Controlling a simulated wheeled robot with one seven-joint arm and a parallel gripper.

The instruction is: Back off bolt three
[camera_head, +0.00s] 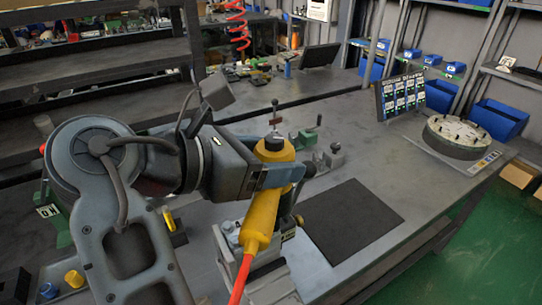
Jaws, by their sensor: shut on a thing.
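My gripper (290,177) is in the middle of the view, shut on a yellow power tool (261,215). The tool's rounded head points up, its body slopes down and a red hose (240,279) leaves its lower end. A round pale disc with a dark side (467,136) lies at the right end of the grey bench, well apart from my gripper. Several dark bolts (468,131) stand on its top. Which one is bolt three is too small to tell. My gripper partly hides the tool's middle.
A labelled panel (401,95) stands behind the disc. Small green-grey clamps (305,139) and a grey vise-like fixture (232,240) are near the tool. A flat black mat (350,221) lies right of it. The bench (400,160) is clear between mat and disc.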

